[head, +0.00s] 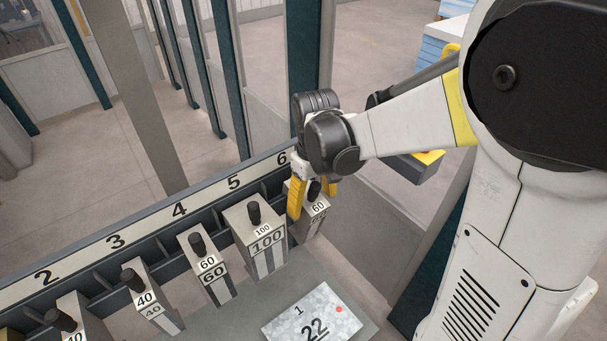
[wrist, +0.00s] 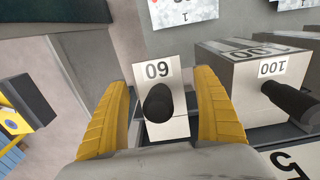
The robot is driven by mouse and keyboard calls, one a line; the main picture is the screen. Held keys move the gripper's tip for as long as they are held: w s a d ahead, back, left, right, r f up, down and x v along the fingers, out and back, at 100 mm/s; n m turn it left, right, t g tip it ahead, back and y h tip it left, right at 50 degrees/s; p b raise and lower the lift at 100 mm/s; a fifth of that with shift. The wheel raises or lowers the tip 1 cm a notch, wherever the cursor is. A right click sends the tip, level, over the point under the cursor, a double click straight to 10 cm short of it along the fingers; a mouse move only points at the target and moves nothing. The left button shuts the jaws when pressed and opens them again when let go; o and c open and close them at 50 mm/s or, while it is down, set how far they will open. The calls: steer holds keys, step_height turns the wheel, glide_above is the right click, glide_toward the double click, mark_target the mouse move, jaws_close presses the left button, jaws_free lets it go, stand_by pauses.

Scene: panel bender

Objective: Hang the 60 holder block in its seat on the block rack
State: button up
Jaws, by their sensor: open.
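A grey block labelled 60 (head: 316,213) with a black knob is at the 6 end of the block rack (head: 145,222). In the wrist view this 60 block (wrist: 172,128) is between my fingers, with its label upside down. My gripper (head: 313,203) is open, with one yellow finger on each side of the knob and gaps visible in the wrist view (wrist: 160,115). The block looks upright and in line with the rack; its lower part and its seat contact are hidden. A second 60 block (head: 213,277) hangs near number 4.
A wider 100 block (head: 262,245) is close beside the gripped-side 60 block; it also shows in the wrist view (wrist: 235,85). Two 40 blocks (head: 150,298) (head: 75,318) are further left. A sheet marked 22 (head: 290,318) lies in front. A grey post rises behind.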

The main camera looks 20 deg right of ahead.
steer(key=shift+f, duration=0.7)
steer(key=c, duration=1.5)
steer(key=shift+r, duration=0.1)
steer(key=shift+r+p, duration=1.35)
steer(key=shift+r, duration=0.65)
